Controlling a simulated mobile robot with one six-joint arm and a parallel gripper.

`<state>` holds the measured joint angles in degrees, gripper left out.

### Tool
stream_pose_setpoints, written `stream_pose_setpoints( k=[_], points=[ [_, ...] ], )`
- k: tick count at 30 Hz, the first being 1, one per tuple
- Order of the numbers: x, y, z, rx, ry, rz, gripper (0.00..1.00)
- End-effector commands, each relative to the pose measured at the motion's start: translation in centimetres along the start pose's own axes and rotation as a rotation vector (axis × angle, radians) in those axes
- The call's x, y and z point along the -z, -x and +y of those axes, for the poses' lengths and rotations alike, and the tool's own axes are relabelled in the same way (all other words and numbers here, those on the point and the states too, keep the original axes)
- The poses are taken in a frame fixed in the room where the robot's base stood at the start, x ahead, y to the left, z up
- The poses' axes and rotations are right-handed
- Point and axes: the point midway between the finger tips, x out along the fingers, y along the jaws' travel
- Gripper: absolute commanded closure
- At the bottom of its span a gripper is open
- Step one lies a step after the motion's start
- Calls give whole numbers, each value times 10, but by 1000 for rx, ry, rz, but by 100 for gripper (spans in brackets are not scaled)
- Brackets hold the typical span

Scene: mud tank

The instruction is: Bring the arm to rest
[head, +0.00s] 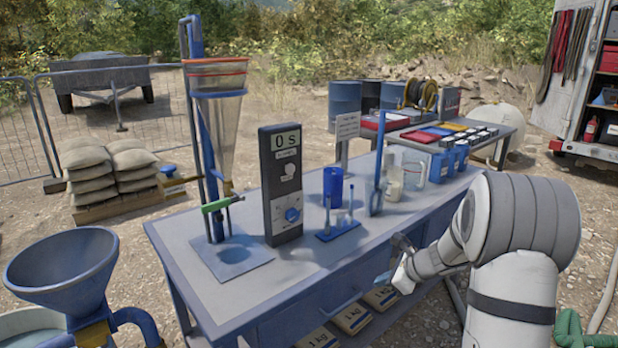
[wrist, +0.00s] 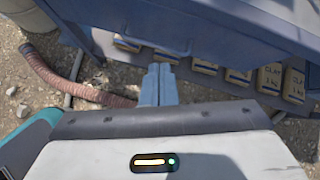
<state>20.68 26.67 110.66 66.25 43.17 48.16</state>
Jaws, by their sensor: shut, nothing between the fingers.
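My gripper (head: 386,276) is low at the front edge of the blue workbench (head: 215,302), beside its drawer front. In the wrist view my gripper (wrist: 158,70) has its two blue-grey fingers together and nothing between them. The fingers point toward the bench's lower front, with clay bags on the shelf beyond. My arm is folded at the right of the head view. Whether the fingers touch the bench cannot be told.
On the bench stand a funnel (head: 218,140) on a blue stand, a timer (head: 281,185), a blue cup (head: 333,186) and a clear jug (head: 412,167). Clay bags (head: 352,318) lie on the lower shelf. A blue hopper (head: 62,265) stands at the left. A ribbed hose (wrist: 65,90) lies on the gravel.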

Motion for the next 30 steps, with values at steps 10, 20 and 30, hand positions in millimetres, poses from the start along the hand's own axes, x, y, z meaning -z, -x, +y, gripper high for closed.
stream_pose_setpoints(
  k=[10, 20, 30],
  points=[
    [-90, 111, 132, -246, 898, 130, 100],
    [-92, 209, 232, -505, 1692, 264, 100],
    [-74, 252, 265, -666, 2069, 352, 100]
  ],
)
